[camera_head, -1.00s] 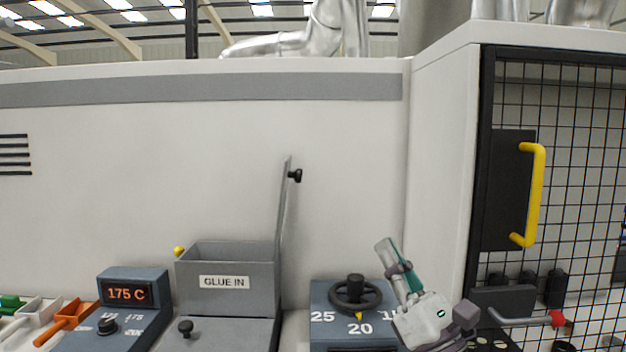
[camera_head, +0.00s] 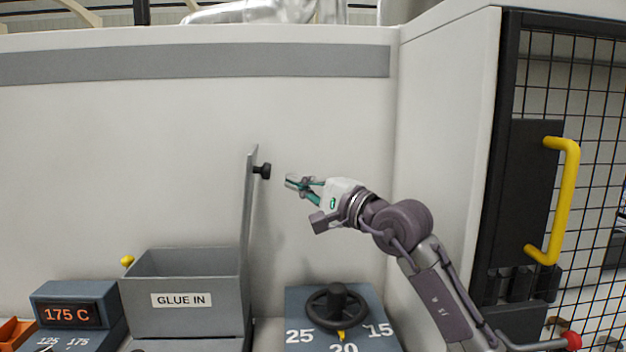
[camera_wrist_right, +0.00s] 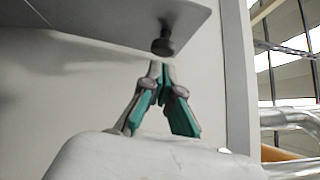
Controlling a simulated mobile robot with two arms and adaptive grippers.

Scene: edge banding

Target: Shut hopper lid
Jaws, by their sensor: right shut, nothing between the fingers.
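The hopper (camera_head: 180,320) is a grey open box labelled GLUE IN, at the lower left of the head view. Its lid (camera_head: 247,205) stands upright, hinged at the box's right side. A black knob (camera_head: 263,171) sticks out from the lid's right face near the top. My right gripper (camera_head: 291,181) is shut and empty, just right of the knob and slightly lower, with a small gap. In the right wrist view the fingertips (camera_wrist_right: 160,64) point toward the knob (camera_wrist_right: 163,44) below the lid plate (camera_wrist_right: 120,18). My left gripper is out of view.
A dial box with a black handwheel (camera_head: 337,306) stands right of the hopper, below my right arm. A temperature box (camera_head: 68,314) reading 175 C is at the left. A mesh door with a yellow handle (camera_head: 568,200) is at the right.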

